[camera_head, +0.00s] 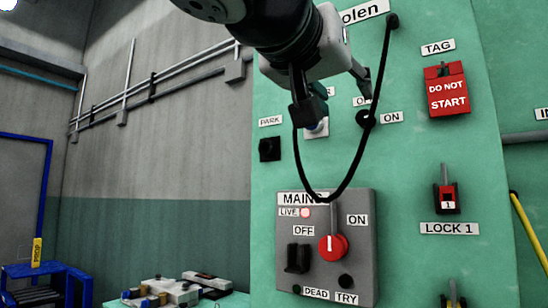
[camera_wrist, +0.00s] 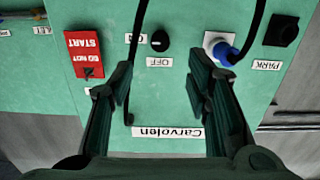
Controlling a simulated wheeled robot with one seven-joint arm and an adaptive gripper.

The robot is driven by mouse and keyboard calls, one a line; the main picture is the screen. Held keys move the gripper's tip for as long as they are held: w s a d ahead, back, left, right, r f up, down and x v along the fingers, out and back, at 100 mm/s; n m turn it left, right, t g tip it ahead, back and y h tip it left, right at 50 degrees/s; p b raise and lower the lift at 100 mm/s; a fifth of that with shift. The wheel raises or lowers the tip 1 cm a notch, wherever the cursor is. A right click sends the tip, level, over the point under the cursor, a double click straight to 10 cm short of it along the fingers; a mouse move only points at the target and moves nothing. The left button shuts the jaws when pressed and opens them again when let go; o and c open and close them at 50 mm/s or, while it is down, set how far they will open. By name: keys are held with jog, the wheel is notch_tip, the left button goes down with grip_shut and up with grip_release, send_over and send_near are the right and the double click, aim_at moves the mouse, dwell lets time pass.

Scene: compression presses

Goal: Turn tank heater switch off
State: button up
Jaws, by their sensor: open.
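A small round black knob (camera_head: 365,119) with a white mark sits on the green panel, with an ON label to its right in the head view. In the wrist view, which is upside down, the knob (camera_wrist: 159,41) lies between ON and OFF labels. No readable label names it tank heater, and its setting is too small to tell. My gripper (camera_head: 335,95) is open and empty in front of the upper panel, left of and slightly above the knob in the head view. In the wrist view the knob appears beyond the gap between my fingertips (camera_wrist: 160,85), apart from them.
A black cable (camera_head: 349,179) loops in front of the panel, close to the knob and fingers. A blue plug (camera_wrist: 227,53) sits in a white-plated socket. A mains box (camera_head: 367,270) with a red handle is below. A red DO NOT START tag (camera_head: 448,90) hangs right.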

aim_at(364, 115)
jog(key=x, duration=0.9)
jog(key=r+x, duration=0.1)
jog(key=x, duration=0.3)
jog(key=shift+w+r, duration=0.1)
jog(key=shift+w, duration=0.1)
grip_shut()
